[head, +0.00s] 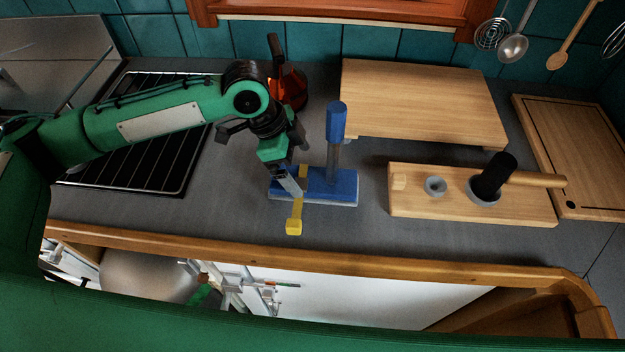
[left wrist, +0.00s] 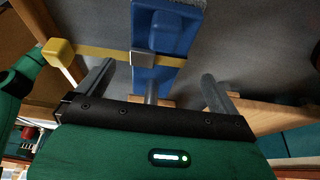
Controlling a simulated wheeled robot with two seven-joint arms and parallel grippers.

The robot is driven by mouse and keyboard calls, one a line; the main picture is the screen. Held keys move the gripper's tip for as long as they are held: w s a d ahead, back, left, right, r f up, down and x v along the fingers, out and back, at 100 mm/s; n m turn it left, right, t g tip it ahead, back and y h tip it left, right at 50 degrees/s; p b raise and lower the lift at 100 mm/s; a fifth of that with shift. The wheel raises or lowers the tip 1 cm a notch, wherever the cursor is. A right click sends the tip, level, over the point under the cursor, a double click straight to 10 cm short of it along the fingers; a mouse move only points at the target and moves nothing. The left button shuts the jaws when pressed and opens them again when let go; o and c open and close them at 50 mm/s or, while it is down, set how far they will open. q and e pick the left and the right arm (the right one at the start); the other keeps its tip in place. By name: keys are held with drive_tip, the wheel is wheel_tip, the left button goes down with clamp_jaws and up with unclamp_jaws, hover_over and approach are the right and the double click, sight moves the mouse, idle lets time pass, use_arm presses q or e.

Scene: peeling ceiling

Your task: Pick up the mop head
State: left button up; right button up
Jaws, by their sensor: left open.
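The mop head (head: 315,187) lies on the grey counter: a long blue block with a grey underside. A grey stem with a blue top (head: 337,122) stands upright on it. A yellow strip (head: 294,224) with a yellow end block crosses its left part. My left gripper (head: 292,165) is open and empty, just left of the stem and above the block's left end. In the left wrist view, the blue block (left wrist: 158,60) and part of the stem appear between the open fingers (left wrist: 155,85). I cannot tell whether a finger touches it. My right gripper is out of view.
A stove grate (head: 150,165) lies left under my arm. An orange-red object (head: 291,88) stands behind the gripper. A raised wooden board (head: 420,95) and a wooden block with a black-headed mallet (head: 400,205) are to the right. The wooden counter edge (head: 200,240) runs in front.

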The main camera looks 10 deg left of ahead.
sight(309, 178)
use_arm(q)
drive_tip(key=x, duration=0.3)
drive_tip(key=p+x, duration=0.1)
drive_tip(key=x, duration=0.1)
drive_tip(key=shift+s+d, duration=0.25)
drive_tip(key=c, duration=1.1)
drive_tip(key=shift+c, duration=0.6)
drive_tip(key=shift+r, duration=0.15)
